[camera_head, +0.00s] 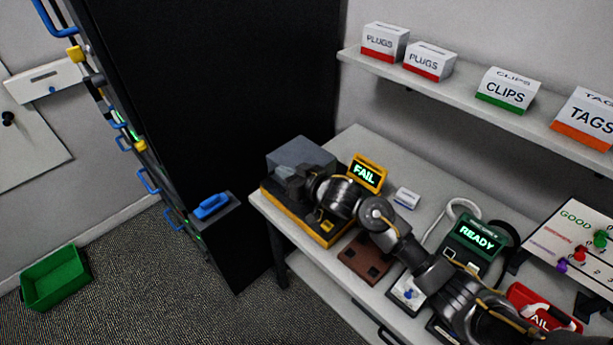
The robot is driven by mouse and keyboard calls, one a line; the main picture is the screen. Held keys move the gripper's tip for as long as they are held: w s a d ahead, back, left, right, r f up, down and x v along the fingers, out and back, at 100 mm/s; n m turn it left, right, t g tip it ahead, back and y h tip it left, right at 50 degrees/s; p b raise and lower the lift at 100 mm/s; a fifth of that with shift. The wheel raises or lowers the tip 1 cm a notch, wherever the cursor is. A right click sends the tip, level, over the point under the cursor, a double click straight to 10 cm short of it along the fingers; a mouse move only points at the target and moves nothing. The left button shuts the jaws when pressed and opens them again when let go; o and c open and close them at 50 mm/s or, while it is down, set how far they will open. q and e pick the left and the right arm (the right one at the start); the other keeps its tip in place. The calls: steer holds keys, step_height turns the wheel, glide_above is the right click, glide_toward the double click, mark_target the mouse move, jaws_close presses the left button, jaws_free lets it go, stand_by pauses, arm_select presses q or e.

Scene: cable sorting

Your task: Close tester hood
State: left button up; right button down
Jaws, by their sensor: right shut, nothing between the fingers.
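The tester (325,236), with a dark top and yellow edging, sits at the table's left end. A yellow-framed display (367,173) at its back right reads FAIL. A grey box-like part (300,150), which looks like the hood, stands at its back left. My right arm reaches in from the lower right across the table. My right gripper (283,178) is shut and empty, over the tester just in front of the hood. I cannot tell whether it touches the hood, or how far the hood is open. My left gripper is out of view.
A green READY device (474,240), a brown block (365,258) and a red FAIL container (540,308) are on the table (385,143). A shelf (455,87) with labelled boxes runs above. A black cabinet (220,90) stands left; a green bin (55,277) is on the floor.

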arm_select(q)
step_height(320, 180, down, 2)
steer(key=b, duration=0.3)
arm_select(e)
steer(key=v, duration=1)
steer(key=shift+s+a, duration=0.3)
steer(key=shift+s, duration=0.1)
steer(key=shift+a, duration=0.1)
